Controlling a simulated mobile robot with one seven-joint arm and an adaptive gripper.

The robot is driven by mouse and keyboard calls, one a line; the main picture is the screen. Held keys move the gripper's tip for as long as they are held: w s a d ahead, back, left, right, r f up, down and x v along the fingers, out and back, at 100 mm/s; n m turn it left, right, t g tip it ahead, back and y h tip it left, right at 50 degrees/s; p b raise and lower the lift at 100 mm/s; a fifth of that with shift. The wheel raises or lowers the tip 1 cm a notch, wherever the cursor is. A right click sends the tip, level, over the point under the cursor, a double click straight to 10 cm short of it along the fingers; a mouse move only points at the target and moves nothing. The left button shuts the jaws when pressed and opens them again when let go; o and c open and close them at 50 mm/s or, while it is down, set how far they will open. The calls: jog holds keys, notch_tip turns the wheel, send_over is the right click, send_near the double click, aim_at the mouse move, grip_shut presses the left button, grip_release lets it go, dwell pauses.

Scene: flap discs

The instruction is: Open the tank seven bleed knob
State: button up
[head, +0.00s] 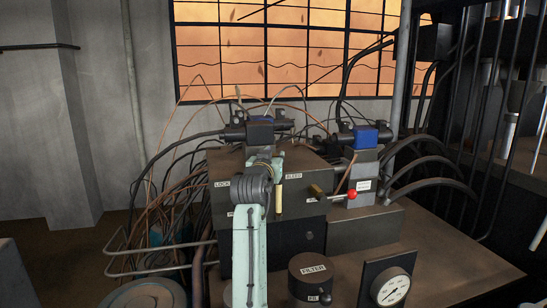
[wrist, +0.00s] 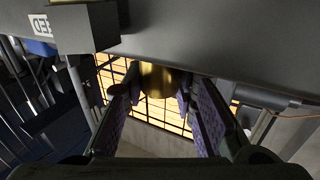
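In the wrist view a brass knob (wrist: 160,81) sits between the two fingers of my gripper (wrist: 160,92), under a grey block. The knob nearly fills the gap at the fingertips; whether both fingers touch it is unclear. In the head view my pale green arm reaches up to a dark valve block (head: 298,205). A white BLEED label (head: 294,177) is on that block. My gripper is mostly hidden behind the arm's end there. A brass cylinder (head: 278,199) shows just right of the arm. No number seven is readable.
A red-ball lever (head: 351,194) and a second brass fitting (head: 317,191) stand right of the arm. A FILTER canister (head: 312,279) and a gauge (head: 393,289) sit in front. Cables and hoses crowd the left and right. In the wrist view a labelled block (wrist: 85,28) is close at upper left.

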grip_shut()
jog(key=shift+d+y, duration=0.1)
jog(key=shift+y, duration=0.2)
jog(key=n+y, duration=0.2)
jog(key=y, duration=0.1)
jog(key=n+y, duration=0.2)
jog(key=y, duration=0.1)
jog(key=shift+d+n+y, duration=0.1)
jog(key=shift+n+y, duration=0.2)
jog(key=n+g+y, duration=0.1)
jog(key=n+y, duration=0.1)
jog(key=y, duration=0.1)
jog(key=n+g+y+b, duration=0.1)
jog(key=n+g+y, duration=0.1)
jog(key=n+y, duration=0.1)
jog(key=shift+r+y, duration=0.1)
jog(key=shift+y, duration=0.7)
jog(key=n+g+y, duration=0.3)
jog(key=g, duration=0.1)
jog(key=shift+n+y+p, duration=0.3)
jog(key=shift+p, duration=0.1)
jog(key=shift+a+n+g+y, duration=0.2)
jog(key=shift+n+g+y, duration=0.25)
jog(key=shift+g, duration=0.25)
